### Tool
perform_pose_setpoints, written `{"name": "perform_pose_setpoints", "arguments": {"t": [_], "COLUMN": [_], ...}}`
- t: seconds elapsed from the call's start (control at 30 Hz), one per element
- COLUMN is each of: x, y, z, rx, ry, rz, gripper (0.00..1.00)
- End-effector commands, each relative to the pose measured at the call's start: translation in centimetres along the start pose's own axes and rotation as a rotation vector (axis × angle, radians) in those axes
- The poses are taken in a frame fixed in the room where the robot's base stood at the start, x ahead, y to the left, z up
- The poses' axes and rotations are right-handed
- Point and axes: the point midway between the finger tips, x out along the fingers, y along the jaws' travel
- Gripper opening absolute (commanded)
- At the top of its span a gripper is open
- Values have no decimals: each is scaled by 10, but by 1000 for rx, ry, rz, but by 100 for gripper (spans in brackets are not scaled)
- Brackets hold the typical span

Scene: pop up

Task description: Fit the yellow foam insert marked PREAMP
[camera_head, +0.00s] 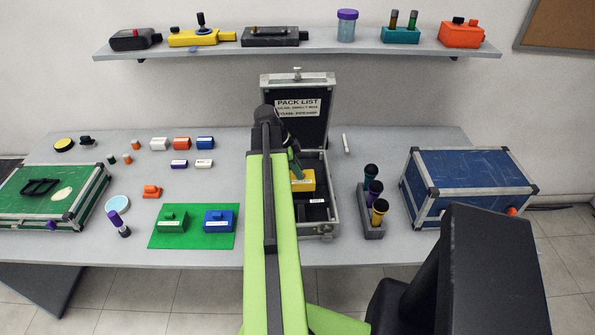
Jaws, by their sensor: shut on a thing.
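The open grey-edged case (331,226) stands at the middle of the table, with its lid (317,85) raised and a pack list inside it. The yellow foam insert (304,183) shows at the case's left inner part, with a white label too small to read. My gripper (297,174) reaches down over the case and is shut on the yellow insert. My green arm hides the left side of the case and part of the insert. I cannot tell whether the insert is seated or held just above the bottom.
A green mat (192,241) with a green block (172,222) and a blue block (219,221) lies left. A dark rack (372,229) with upright tubes stands close right of the case. A blue trunk (465,180) is farther right. A shelf (300,48) hangs behind.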

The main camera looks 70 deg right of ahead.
Motion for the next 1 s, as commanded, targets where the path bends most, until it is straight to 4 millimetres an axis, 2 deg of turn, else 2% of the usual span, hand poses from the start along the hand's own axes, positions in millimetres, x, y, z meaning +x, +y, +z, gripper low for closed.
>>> {"name": "perform_pose_setpoints", "arguments": {"t": [0.03, 0.1, 0.3, 1.0], "x": [10, 17, 31, 28], "y": [0, 0, 0, 0], "z": [4, 7, 13, 13], "rx": [0, 0, 0, -2], "ry": [0, 0, 0, 0], "rz": [0, 0, 0, -1], "gripper": [0, 0, 0, 0]}}
